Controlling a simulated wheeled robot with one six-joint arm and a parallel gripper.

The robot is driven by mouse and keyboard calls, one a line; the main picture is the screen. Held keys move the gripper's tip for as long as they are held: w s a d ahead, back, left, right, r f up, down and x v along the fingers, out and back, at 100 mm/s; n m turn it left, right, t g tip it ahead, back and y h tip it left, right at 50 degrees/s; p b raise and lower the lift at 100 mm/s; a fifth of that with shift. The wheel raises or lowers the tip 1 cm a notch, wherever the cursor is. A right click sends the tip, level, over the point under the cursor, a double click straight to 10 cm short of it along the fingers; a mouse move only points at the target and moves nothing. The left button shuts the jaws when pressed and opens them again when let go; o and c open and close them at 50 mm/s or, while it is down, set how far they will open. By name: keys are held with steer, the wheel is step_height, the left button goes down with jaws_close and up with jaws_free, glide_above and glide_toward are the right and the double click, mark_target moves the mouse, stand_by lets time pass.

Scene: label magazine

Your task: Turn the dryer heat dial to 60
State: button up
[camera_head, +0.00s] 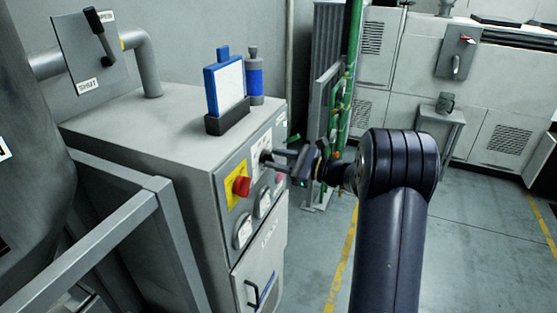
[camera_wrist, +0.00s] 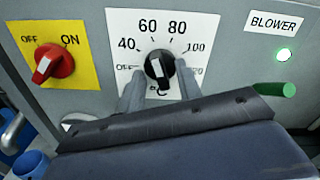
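The heat dial is a black knob (camera_wrist: 158,65) on a white plate marked OFF, 40, 60, 80, 100 and a partly hidden number ending in 20. A white mark shows on the knob's lower part; I cannot tell for sure which number the dial reads. My gripper (camera_wrist: 158,78) has its two grey fingers apart, one on each side of the knob's lower part, with gaps visible beside it. In the head view my gripper (camera_head: 279,160) is at the front panel of the grey dryer cabinet (camera_head: 150,125), largely covering the dial.
A red OFF/ON switch (camera_wrist: 53,64) on a yellow plate is left of the dial. A lit green lamp (camera_wrist: 284,55) under a BLOWER label is to the right. A blue-framed board (camera_head: 225,85) and a blue-banded bottle (camera_head: 254,77) stand on the cabinet.

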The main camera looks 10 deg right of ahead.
steer(key=b+v, duration=0.2)
steer(key=v, duration=0.8)
steer(key=shift+s+d+b, duration=0.25)
steer(key=shift+d+b, duration=0.05)
steer(key=p+x, duration=0.2)
steer(key=x, duration=0.9)
steer(key=shift+p, duration=0.35)
steer(key=shift+d, duration=0.1)
